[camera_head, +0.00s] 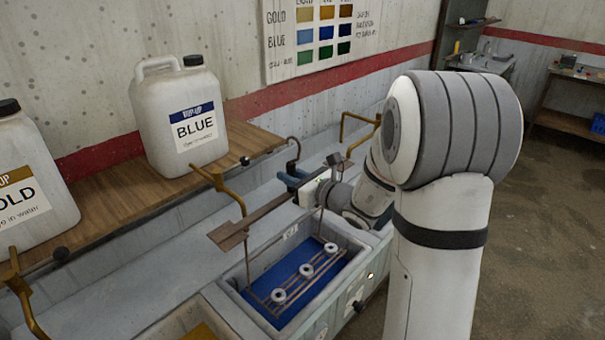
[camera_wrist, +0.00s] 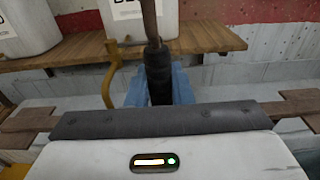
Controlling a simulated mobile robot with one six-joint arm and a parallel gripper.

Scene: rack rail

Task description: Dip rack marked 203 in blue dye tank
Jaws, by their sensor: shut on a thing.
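The rack (camera_head: 242,222) has a flat brown crossbar, thin wire hangers and a lower wire frame carrying white rings (camera_head: 305,269). Its bar also shows in the wrist view (camera_wrist: 30,118). My gripper (camera_head: 292,180) has blue fingers and is shut on the rack's dark upright hook handle (camera_wrist: 158,72). The rack hangs over the blue dye tank (camera_head: 233,284), with the rings inside the tank's outline against the blue dye (camera_head: 290,285). I cannot tell whether the rings touch the dye. A small pale tag (camera_head: 291,232) is too small to read surely.
A tank with yellow dye (camera_head: 199,333) adjoins at the near left. Brass brackets (camera_head: 220,182) stand along the trough, another (camera_head: 352,125) behind my wrist. White BLUE (camera_head: 185,115) and GOLD (camera_head: 28,180) jugs stand on the wooden shelf (camera_head: 110,185). A colour chart (camera_head: 325,35) hangs on the wall.

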